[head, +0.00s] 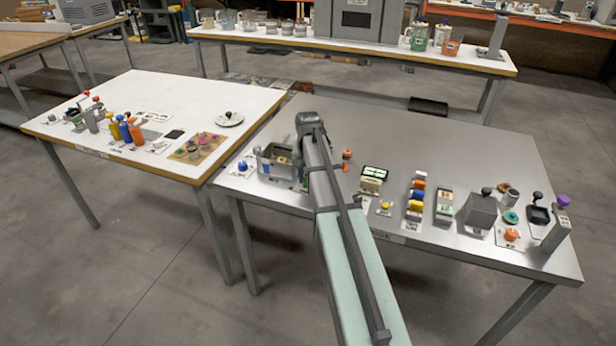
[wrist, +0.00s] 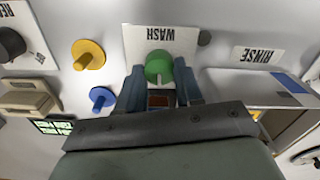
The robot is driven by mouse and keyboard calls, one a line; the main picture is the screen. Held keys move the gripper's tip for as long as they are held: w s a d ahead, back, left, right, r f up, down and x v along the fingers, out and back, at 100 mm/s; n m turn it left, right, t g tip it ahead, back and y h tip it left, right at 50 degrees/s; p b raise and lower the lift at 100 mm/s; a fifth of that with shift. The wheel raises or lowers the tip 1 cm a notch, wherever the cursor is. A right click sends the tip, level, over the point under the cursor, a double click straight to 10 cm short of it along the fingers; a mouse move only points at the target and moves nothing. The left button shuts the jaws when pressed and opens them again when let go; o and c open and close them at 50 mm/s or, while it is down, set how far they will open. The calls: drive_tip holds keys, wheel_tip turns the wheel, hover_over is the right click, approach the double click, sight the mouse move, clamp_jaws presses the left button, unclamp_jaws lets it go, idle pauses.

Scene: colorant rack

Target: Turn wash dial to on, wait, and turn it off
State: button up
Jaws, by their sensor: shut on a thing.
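The wash dial (wrist: 158,66) is a round green knob on a white card marked WASH (wrist: 161,36), which reads upside down in the wrist view. A small pale mark shows on the knob's side toward my gripper. My gripper (wrist: 160,73) has its two blue-grey fingers on either side of the knob, shut on it. In the head view, my arm hides the dial and the fingers, beside the metal rinse bin (head: 268,160).
In the wrist view, a yellow knob (wrist: 89,54) and a blue knob (wrist: 102,98) stand left of the dial. A RINSE label (wrist: 258,54) and a bin's edge lie right. In the head view, the metal table (head: 440,140) is clear behind its front row.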

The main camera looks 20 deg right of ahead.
drive_tip(key=n, duration=0.4)
drive_tip(key=shift+n, duration=0.3)
drive_tip(key=shift+a+n, duration=0.1)
drive_tip(key=shift+n, duration=1.8)
drive_tip(key=o, duration=1)
drive_tip(key=shift+o, duration=0.2)
drive_tip(key=shift+r, duration=0.1)
wheel_tip(320, 180, up, 14)
